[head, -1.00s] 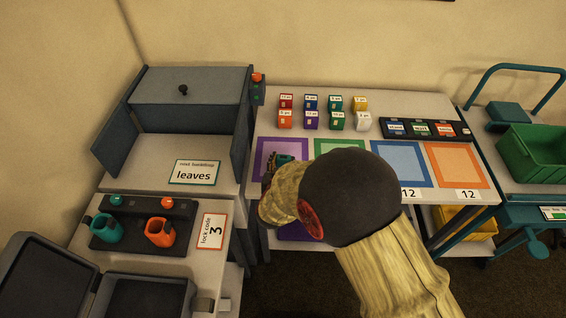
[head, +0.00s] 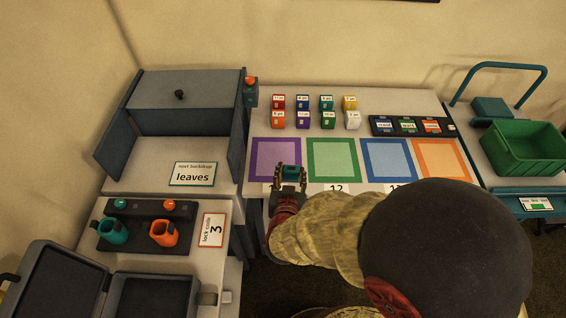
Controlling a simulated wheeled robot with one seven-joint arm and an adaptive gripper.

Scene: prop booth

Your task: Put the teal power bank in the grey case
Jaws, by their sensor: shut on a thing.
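My gripper (head: 289,182) is shut on a small teal block (head: 291,172), which looks like the teal power bank. It is held at the front edge of the purple-framed square on the middle table. The fingers hide its sides, and I cannot tell its height above the table. The grey case (head: 194,284) lies open at the bottom left, with its lid (head: 62,285) tipped back to the left. The case is cut off by the lower picture edge, and its visible inside looks empty. My gripper is well to the right of and beyond the case.
A black dock with a teal holder (head: 113,232) and an orange holder (head: 164,233) stands behind the case, beside a lock code card (head: 212,230). A grey cabinet (head: 187,105) is at back left. Small coloured boxes (head: 326,102) stand on the table; a green crate (head: 525,147) is right.

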